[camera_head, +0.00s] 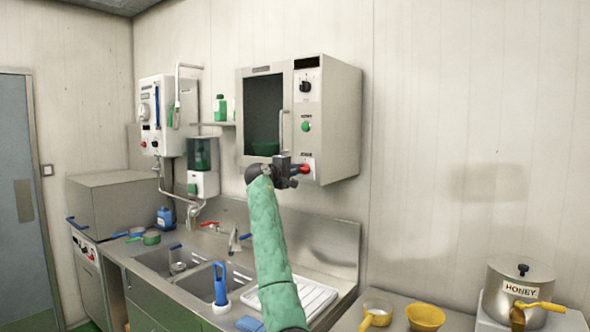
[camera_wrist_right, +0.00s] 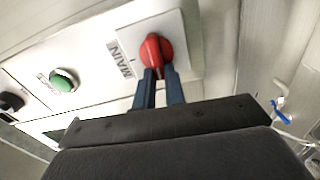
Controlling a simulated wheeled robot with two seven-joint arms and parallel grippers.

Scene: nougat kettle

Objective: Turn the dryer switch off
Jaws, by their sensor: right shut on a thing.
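The dryer (camera_head: 340,120) appears to be the wall-mounted metal cabinet with a dark window, above the sink's right end. Its front panel has a black knob (camera_head: 305,87), a green button (camera_head: 306,126) and, at the bottom, a red switch (camera_head: 306,169). In the right wrist view the red switch (camera_wrist_right: 154,47) sits on a white plate marked MAIN. My right gripper (camera_head: 299,168) is at the switch, its blue fingers shut on the red handle; the fingertips hide the handle's lower end. The green button also shows in the right wrist view (camera_wrist_right: 64,81). My left gripper is out of view.
Below are a steel sink counter (camera_head: 205,245) and a white drainboard (camera_head: 310,296). A white dispenser (camera_head: 203,183) and a wall heater (camera_head: 160,105) hang to the left. A honey pot (camera_head: 520,285) and yellow bowl (camera_head: 425,316) stand at right. The wall right of the dryer is clear.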

